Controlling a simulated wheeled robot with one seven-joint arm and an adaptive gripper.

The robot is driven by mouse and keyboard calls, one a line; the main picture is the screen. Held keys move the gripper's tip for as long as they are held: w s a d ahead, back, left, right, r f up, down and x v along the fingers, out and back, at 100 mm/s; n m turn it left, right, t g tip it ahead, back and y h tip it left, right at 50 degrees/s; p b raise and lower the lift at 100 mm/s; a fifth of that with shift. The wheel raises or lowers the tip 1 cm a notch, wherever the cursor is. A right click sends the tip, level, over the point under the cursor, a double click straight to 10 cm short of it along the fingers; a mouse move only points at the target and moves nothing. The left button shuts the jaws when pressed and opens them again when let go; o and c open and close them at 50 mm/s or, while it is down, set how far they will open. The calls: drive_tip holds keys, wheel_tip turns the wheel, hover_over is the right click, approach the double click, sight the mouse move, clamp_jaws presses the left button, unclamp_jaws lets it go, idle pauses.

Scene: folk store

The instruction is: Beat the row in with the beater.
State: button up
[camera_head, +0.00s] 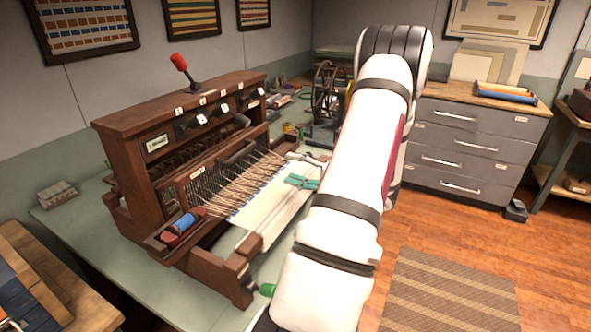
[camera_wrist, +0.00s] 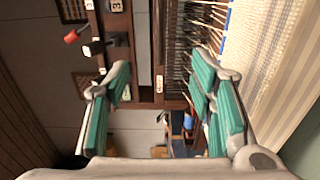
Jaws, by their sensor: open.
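A brown wooden table loom (camera_head: 125,190) stands on a green bench. Its beater (camera_head: 197,174) is a wooden bar with a white label and a dark handle, in front of the heddles. It also shows in the wrist view (camera_wrist: 158,95), running upright between the finger pads. The pale woven cloth (camera_head: 262,216) lies on the near side of the beater, and it fills the upper right of the wrist view (camera_wrist: 285,50). My gripper (camera_head: 302,182) has teal pads and is above the cloth, right of the beater handle. In the wrist view, my gripper (camera_wrist: 162,82) is open and empty.
A blue and red shuttle (camera_head: 182,226) sits in a tray at the loom's left end. A red-knobbed lever (camera_head: 179,63) rises from the loom top. A green knob (camera_head: 267,289) sticks out at the near side. My arm hides part of the bench's right side.

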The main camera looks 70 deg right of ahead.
drive_tip(key=s+p, duration=0.4)
drive_tip(key=s, duration=0.4)
drive_tip(key=shift+a, duration=0.45)
drive_tip(key=shift+w, duration=0.1)
idle(1.2)
